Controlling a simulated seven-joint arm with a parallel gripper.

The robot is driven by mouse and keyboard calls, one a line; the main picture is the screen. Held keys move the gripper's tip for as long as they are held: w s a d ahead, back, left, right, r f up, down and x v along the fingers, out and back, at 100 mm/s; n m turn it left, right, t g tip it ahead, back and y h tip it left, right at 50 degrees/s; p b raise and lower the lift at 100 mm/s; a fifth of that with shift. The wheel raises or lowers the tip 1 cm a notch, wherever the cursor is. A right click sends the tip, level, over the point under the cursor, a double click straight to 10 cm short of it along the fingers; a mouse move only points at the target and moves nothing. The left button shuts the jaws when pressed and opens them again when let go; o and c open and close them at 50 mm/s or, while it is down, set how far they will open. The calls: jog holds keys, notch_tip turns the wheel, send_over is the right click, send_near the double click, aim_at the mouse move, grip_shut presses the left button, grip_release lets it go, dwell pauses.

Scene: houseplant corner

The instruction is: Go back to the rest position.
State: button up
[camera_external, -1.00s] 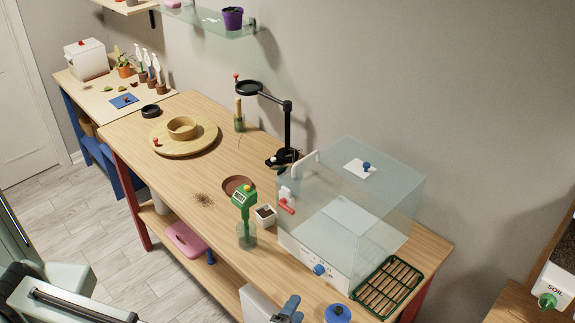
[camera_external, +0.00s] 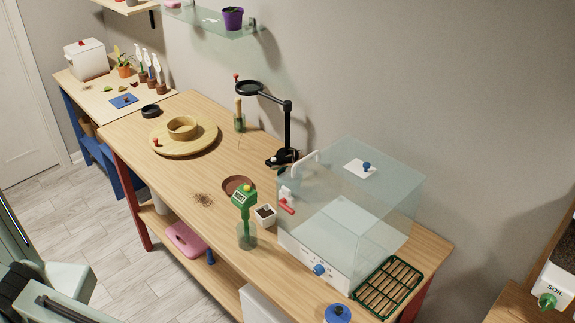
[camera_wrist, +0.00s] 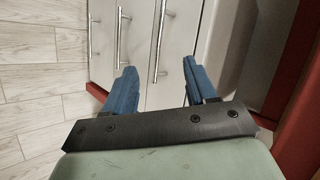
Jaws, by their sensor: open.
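My gripper (camera_wrist: 159,66) shows in the wrist view with its two blue fingers set well apart. It is open, and nothing is between the fingers. It points at pale cabinet fronts with metal bar handles. The gripper itself is out of the external view, where only part of my arm shows at the lower left.
The wooden bench (camera_external: 165,190) carries a clear box (camera_external: 385,190), a green meter (camera_external: 244,197) in a glass, a green rack (camera_external: 388,288) and a round wooden tray (camera_external: 207,137). A red post (camera_wrist: 297,70) stands right in the wrist view. Tiled floor (camera_wrist: 40,80) is clear at left.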

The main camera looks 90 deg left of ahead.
jog(key=s+a+f+g+h, duration=0.1)
jog(key=s+f+g+h, duration=0.15)
jog(key=s+f, duration=0.75)
jog(key=s+d+f+n+g+h, duration=0.1)
jog(key=s+f+g+h, duration=0.1)
jog(key=s, duration=0.8)
jog(key=s+d+f+n+g+h, duration=0.1)
jog(key=s+f, duration=0.4)
jog(key=s, duration=0.5)
jog(key=s+d+f+n+g+h, duration=0.1)
jog(key=s+d+f+g+h, duration=0.2)
jog(key=s, duration=0.8)
jog(key=shift+f+n+g+h, duration=0.3)
jog(key=shift+f+g+h, duration=0.15)
jog(key=shift+f+g, duration=0.1)
